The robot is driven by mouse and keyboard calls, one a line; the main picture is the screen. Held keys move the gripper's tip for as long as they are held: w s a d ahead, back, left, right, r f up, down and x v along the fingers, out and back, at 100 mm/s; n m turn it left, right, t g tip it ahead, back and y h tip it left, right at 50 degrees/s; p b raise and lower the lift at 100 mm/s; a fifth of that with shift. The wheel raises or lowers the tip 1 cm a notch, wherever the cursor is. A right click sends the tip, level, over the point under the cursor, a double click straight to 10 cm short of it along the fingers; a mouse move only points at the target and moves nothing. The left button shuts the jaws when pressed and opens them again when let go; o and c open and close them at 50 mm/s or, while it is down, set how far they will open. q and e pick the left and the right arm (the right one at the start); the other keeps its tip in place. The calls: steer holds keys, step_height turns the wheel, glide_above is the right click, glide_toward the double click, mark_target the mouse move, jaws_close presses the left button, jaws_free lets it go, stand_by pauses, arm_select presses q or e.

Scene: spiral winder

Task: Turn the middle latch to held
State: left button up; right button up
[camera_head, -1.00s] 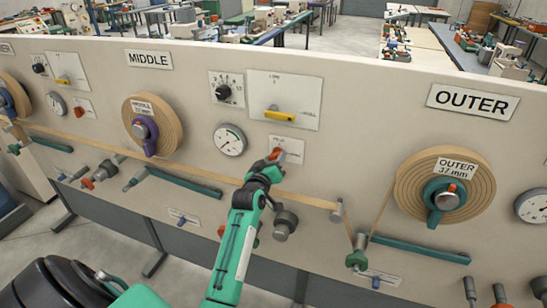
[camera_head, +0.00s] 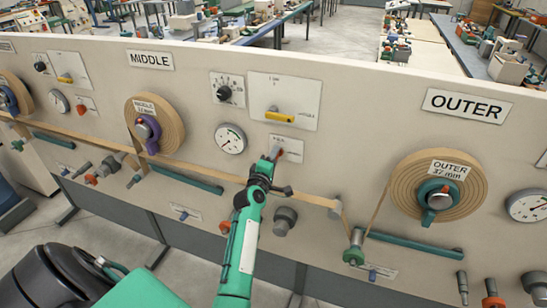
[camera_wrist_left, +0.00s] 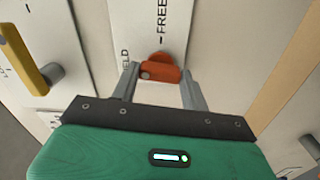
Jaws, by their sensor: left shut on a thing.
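The middle latch is a small orange-red handle (camera_wrist_left: 160,73) on a white label plate (camera_head: 287,149), below the yellow lever and right of the gauge. My left gripper (camera_head: 275,154) reaches up to it from below. In the left wrist view its two grey fingers (camera_wrist_left: 159,80) stand on either side of the handle and are shut on it. The plate there carries FREE above the handle and partly hidden letters ending in LD at its left. The latch's exact angle is hard to tell. In the head view the fingers partly cover the latch. My right gripper is out of view.
The yellow lever (camera_head: 279,118) and the gauge (camera_head: 230,138) are close by. A tan web (camera_head: 215,174) runs across the panel behind my left arm. The MIDDLE roll (camera_head: 165,124) is left, the OUTER roll (camera_head: 405,185) right. A grey knob (camera_head: 285,218) sits below the latch.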

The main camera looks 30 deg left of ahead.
arm_select(q)
steer(key=shift+n, duration=0.9)
steer(key=o, duration=1)
steer(key=shift+s, duration=0.1)
steer(key=p+v, duration=0.3)
steer(key=v, duration=1)
steer(key=shift+s+f, duration=0.1)
steer(key=shift+s, duration=0.25)
